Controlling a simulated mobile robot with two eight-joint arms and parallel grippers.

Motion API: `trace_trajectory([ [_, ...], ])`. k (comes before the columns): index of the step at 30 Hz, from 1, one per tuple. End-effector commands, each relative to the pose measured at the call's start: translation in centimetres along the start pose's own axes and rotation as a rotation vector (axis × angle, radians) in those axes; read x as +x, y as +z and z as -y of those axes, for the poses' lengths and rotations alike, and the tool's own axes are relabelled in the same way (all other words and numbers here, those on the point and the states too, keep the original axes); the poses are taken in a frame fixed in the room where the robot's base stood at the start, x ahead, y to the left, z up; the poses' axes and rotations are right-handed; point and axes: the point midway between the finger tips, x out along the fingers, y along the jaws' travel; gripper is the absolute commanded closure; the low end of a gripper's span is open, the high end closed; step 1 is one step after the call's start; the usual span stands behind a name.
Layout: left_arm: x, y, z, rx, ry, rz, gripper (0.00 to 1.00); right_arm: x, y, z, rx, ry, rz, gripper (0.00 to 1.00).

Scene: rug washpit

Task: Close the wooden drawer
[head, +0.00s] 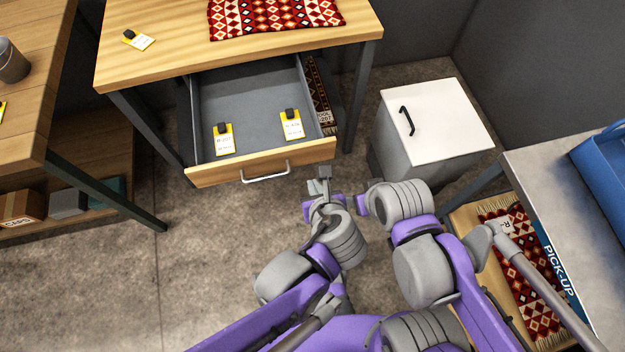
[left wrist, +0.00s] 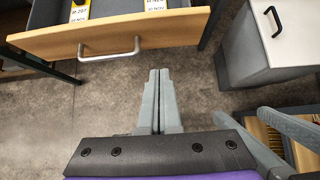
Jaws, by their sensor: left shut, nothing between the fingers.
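The wooden drawer (head: 263,165) under the wooden table is pulled well out, with a pale wood front, a grey inside and a silver bar handle (head: 266,175). Its front and handle (left wrist: 108,52) also show at the top of the left wrist view. My left gripper (head: 320,185) is just in front of the drawer, right of the handle and apart from it. In the left wrist view its fingers (left wrist: 159,75) are together and empty, with the tips just short of the front panel. My right arm is beside it; its fingers are not clear.
Two yellow-and-white tags (head: 224,140) lie in the drawer. A patterned rug (head: 275,14) lies on the table (head: 170,62). A white-topped cabinet (head: 440,125) stands right of the drawer. A grey counter (head: 540,185) is at right. Bare floor (head: 215,240) lies in front.

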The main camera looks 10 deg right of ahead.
Motion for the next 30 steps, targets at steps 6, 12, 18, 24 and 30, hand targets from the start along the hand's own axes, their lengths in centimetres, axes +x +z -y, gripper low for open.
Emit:
trace_trajectory([
  [6, 5.3, -0.2, -0.1, -0.006, 0.004, -0.003, 1.0, 2.1, 0.8, 0.0, 0.0, 0.0, 0.008, 0.42],
  [12, 8.5, 0.8, -0.1, -0.006, 0.003, -0.002, 1.0, 2.9, 1.1, 0.0, 0.0, 0.0, 0.011, 0.42],
  [18, 9.9, 2.4, -0.1, -0.005, 0.001, -0.002, 1.0, 3.1, 1.2, 0.0, 0.0, 0.0, 0.012, 0.42],
  [24, 10.2, 2.8, -0.1, -0.005, 0.0, -0.002, 1.0, 3.1, 1.2, 0.0, 0.0, 0.0, 0.012, 0.42],
  [30, 10.2, 2.8, 0.0, -0.004, 0.0, -0.002, 1.0, 3.1, 1.2, 0.0, 0.0, 0.0, 0.012, 0.42],
])
